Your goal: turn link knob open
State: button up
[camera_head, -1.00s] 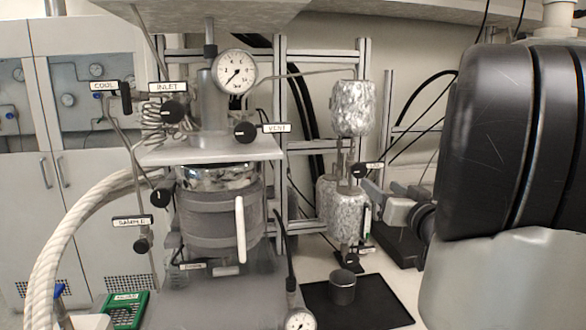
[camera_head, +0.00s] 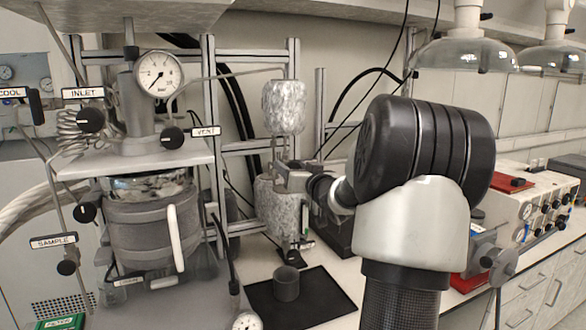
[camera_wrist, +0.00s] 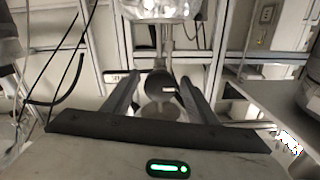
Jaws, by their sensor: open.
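The link knob (camera_wrist: 160,82) is a dark round knob with a small white label, on a stem between two foil-wrapped vessels. In the wrist view it shows between the two fingers of my gripper (camera_wrist: 158,100), which are apart, with a gap on each side. I cannot tell whether either finger touches it. In the head view my gripper (camera_head: 284,173) reaches leftward to the gap between the upper foil-wrapped vessel (camera_head: 284,107) and the lower one (camera_head: 270,208). There it hides the knob and its label.
Left of my gripper stands the reactor (camera_head: 150,225) with a pressure gauge (camera_head: 159,74), the inlet knob (camera_head: 91,120) and the vent knob (camera_head: 173,137). A metal frame (camera_head: 209,110) stands behind. A dark cup (camera_head: 287,284) sits on a black mat (camera_head: 325,295) below.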

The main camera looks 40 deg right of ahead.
jog(key=c, duration=1.1)
jog(key=shift+o, duration=0.2)
